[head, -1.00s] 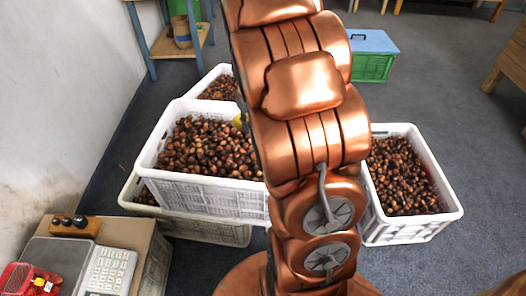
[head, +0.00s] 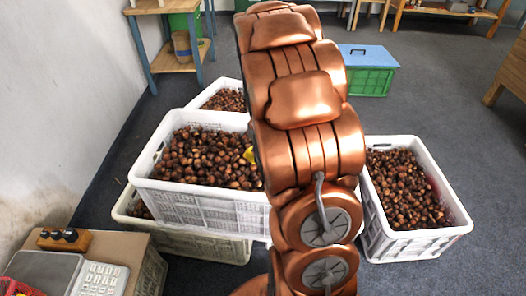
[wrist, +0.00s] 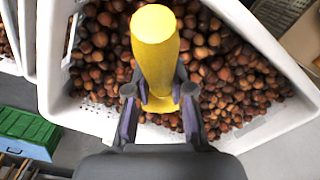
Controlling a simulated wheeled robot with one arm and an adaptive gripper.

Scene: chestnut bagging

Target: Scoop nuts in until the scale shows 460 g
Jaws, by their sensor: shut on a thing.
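My gripper (wrist: 160,98) is shut on a yellow handle (wrist: 155,45), seen in the wrist view above a white crate of chestnuts (wrist: 95,70). I take the handle to be the scoop's; its bowl is not clearly visible. In the head view a bit of yellow (head: 249,155) shows beside my arm, over the upper left white crate (head: 205,200), and the gripper is hidden. The scale (head: 45,268) with its white keypad (head: 100,279) stands at lower left. No weight reading can be read. A red item (head: 14,288) is cut off at the corner.
Another white crate of chestnuts (head: 418,238) stands at right. A further crate (head: 215,247) sits under the left one, and another stands behind. A wooden block with dark knobs (head: 65,240) is by the scale. A green box with blue lid (head: 368,75) stands behind. Grey floor is open at right.

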